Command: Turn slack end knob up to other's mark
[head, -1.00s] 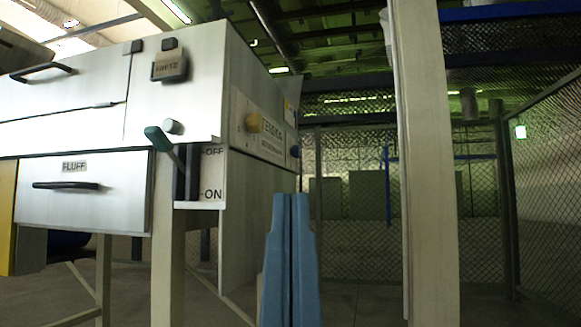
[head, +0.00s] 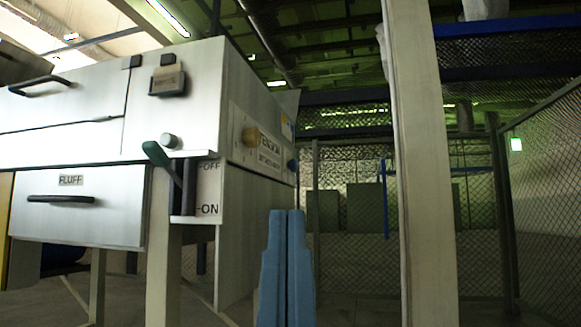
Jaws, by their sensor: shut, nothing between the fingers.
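The marks around the knobs are too small to read, so I cannot tell which end is slack. My gripper (head: 287,213) shows as two blue fingers pointing up, side by side and shut. In the picture it is below the blue knob, apart from both knobs and empty.
A green-handled lever (head: 157,154) sticks out at the machine's corner beside an OFF/ON plate (head: 208,188). A drawer marked FLUFF (head: 78,205) is at the left. A pale post (head: 420,170) stands to the right, with mesh fencing (head: 552,180) beyond. Floor shows between machine and post.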

